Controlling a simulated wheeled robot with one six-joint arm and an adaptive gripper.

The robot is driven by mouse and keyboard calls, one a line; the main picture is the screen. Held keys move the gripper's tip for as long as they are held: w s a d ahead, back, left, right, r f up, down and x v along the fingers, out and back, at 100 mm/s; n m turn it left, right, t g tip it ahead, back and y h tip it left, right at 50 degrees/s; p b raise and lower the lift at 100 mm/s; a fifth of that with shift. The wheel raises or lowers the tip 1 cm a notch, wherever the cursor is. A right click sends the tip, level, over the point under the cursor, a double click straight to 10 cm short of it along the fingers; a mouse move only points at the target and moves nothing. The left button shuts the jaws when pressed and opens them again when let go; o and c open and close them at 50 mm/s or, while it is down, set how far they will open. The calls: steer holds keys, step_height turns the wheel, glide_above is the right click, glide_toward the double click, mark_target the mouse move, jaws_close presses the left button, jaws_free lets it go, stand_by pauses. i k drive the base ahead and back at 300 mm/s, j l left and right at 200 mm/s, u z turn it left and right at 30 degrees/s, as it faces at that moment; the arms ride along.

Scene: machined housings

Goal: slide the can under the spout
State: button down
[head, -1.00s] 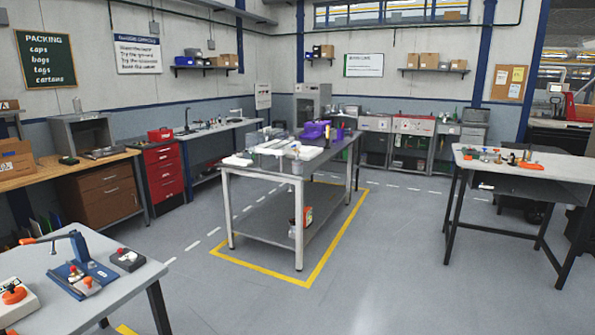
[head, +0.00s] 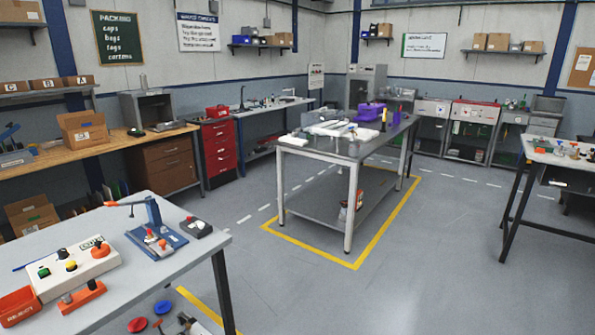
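I cannot make out the can or the spout for certain. A thin upright dark post (head: 242,98), possibly a tap, stands on the back bench, too small to tell. A small orange and white container (head: 344,211) sits on the lower shelf of the middle table (head: 320,196); I cannot tell what it is. On the near left table (head: 190,242) stands a blue fixture (head: 156,232) with a long arm and an orange handle. My gripper is not in view.
A button box (head: 75,265) and a red bin (head: 20,306) are on the near left table. Red and blue discs (head: 162,307) lie low beside its front edge. Another table (head: 560,160) stands at the right. The grey floor (head: 440,260) between the tables is clear.

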mark_target(355, 146)
steer(key=i, duration=1.5)
steer(key=i+z, duration=0.1)
steer(key=i, duration=0.65)
steer(key=i+j, duration=0.15)
steer(key=i, duration=0.6)
steer(key=i+j+z, duration=0.1)
steer(key=i, duration=0.7)
steer(key=i+j, duration=0.1)
steer(key=i, duration=0.65)
